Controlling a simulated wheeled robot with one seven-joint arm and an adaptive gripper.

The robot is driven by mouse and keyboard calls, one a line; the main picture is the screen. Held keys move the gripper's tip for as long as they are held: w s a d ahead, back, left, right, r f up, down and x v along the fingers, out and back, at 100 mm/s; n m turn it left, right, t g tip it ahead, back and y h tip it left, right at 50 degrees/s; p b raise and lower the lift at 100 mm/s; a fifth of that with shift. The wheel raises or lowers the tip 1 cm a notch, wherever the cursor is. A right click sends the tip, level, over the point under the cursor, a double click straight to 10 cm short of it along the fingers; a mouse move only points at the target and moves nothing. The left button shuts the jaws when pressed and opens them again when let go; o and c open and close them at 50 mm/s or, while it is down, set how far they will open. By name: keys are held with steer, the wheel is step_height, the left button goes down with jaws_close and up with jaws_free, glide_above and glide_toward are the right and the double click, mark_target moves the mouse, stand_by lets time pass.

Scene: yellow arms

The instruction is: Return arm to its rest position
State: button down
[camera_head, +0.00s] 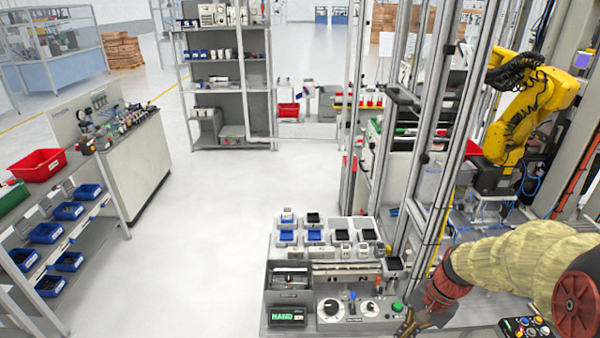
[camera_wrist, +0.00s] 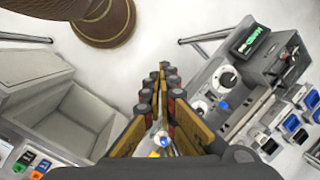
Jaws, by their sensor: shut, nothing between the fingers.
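My arm (camera_head: 525,258), in a cream quilted sleeve with red joints, reaches in from the lower right of the head view. It is bent and extends left towards the workbench. My gripper (camera_head: 408,326) is at its end, by the right front corner of the bench, and is partly cut off by the bottom edge. In the wrist view my gripper (camera_wrist: 164,72) points ahead with its dark and yellow fingers together, shut and empty. Whether it touches the bench edge cannot be told.
The workbench (camera_head: 303,258) carries blue and black trays, a dial panel (camera_head: 352,308) and a green display (camera_head: 288,317). A yellow robot arm (camera_head: 530,105) stands behind metal posts at right. A rack with blue bins (camera_head: 70,210) is at left. The white floor (camera_head: 210,225) between is clear.

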steer(key=s+a+r+n+t+h+b, duration=0.1)
steer(key=s+a+n+t+b, duration=0.2)
steer(key=s+b, duration=0.3)
steer(key=s+a+r+n+t+h+b, duration=0.2)
steer(key=s+n+b, duration=0.4)
steer(key=b, duration=0.3)
steer(key=shift+s+a+r+t, duration=0.15)
steer(key=shift+s+a+t, duration=0.3)
steer(key=shift+a, duration=0.4)
steer(key=c, duration=2.5)
jaws_free()
steer(key=shift+c, duration=0.2)
